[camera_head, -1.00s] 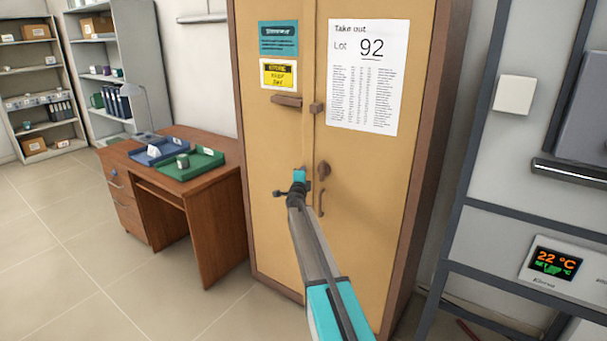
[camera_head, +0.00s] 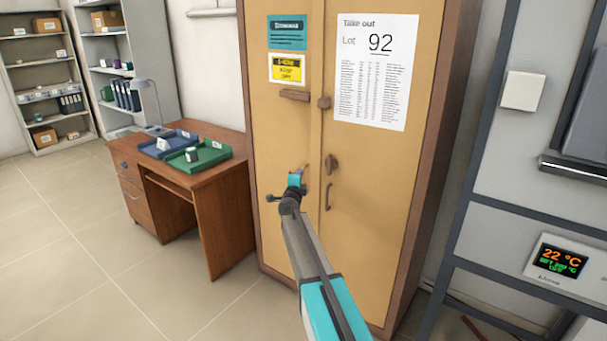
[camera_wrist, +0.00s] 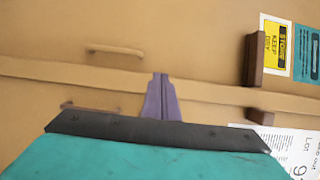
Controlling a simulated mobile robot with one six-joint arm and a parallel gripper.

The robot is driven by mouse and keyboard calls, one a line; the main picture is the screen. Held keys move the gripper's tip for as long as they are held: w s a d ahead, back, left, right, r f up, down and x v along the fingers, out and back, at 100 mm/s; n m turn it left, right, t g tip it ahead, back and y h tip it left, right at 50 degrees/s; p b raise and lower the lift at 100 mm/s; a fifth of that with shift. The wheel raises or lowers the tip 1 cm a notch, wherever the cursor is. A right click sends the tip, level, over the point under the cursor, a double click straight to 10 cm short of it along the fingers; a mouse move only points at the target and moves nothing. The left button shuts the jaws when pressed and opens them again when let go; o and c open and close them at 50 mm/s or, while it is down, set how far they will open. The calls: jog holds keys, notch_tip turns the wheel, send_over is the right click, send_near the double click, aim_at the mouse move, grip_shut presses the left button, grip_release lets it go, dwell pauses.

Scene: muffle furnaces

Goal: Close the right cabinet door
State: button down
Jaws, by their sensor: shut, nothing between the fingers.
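The tan cabinet has two doors with a seam between them. The right cabinet door (camera_head: 372,190) carries a white "Lot 92" sheet (camera_head: 377,72), a knob (camera_head: 332,163) and a slim handle (camera_head: 328,197). It looks flush with the left door (camera_head: 283,140), with no clear gap. My gripper (camera_head: 297,174) is in front of the doors near the seam, on the left door's side, at about knob height. In the wrist view my gripper (camera_wrist: 161,82) shows its purple fingers together, empty, over the seam strip. I cannot tell whether they touch the cabinet.
A wooden desk (camera_head: 190,190) with a blue tray (camera_head: 165,143) and a green tray (camera_head: 200,157) stands left of the cabinet. A metal frame with a furnace display (camera_head: 562,262) is to the right. Open floor lies at the front left.

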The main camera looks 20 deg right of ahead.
jog(key=shift+s+a, duration=0.75)
jog(key=shift+a, duration=0.3)
jog(key=shift+s+a, duration=0.75)
jog(key=shift+a, duration=0.25)
